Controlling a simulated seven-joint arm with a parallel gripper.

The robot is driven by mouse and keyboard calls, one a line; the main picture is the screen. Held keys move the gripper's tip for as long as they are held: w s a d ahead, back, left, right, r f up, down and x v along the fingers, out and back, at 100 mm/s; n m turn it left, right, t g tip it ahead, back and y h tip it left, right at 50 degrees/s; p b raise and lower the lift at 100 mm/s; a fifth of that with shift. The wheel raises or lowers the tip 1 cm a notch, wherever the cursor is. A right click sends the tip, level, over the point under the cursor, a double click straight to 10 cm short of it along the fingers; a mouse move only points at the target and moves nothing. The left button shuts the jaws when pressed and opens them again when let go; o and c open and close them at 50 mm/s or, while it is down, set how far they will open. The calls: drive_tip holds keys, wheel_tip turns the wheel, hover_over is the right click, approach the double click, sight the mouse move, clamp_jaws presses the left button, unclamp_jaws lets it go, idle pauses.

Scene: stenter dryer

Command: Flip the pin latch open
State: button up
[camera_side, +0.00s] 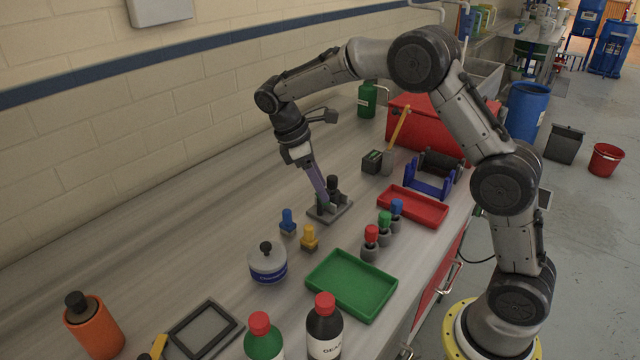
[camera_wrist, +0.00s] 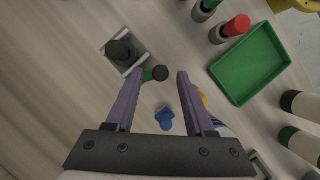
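The pin latch (camera_side: 343,211) is a grey base plate with an upright black knob on the bench; its plate and dark block also show in the wrist view (camera_wrist: 122,48). A short green stem with a round black end (camera_wrist: 159,72) sticks out from the plate's side. My gripper (camera_wrist: 162,75) has long purple fingers, spread apart. The black end appears between the fingertips, with a gap to the right finger; I cannot tell whether the left finger touches it. In the side view my gripper (camera_side: 322,206) points down at the latch, its fingers hiding part of it.
A blue-topped peg (camera_side: 288,221) and a yellow-topped peg (camera_side: 309,237) stand close in front of the latch. A red tray (camera_side: 412,207), a green tray (camera_side: 352,284) and several coloured-top pegs lie to the right. A white lidded pot (camera_side: 267,265) stands nearer the camera. The bench left of the latch is clear.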

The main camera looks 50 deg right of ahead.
idle(0.3)
drive_tip(key=v, duration=1.3)
drive_tip(key=shift+a+r, duration=0.2)
drive_tip(key=shift+r, duration=0.1)
drive_tip(key=shift+w, duration=0.1)
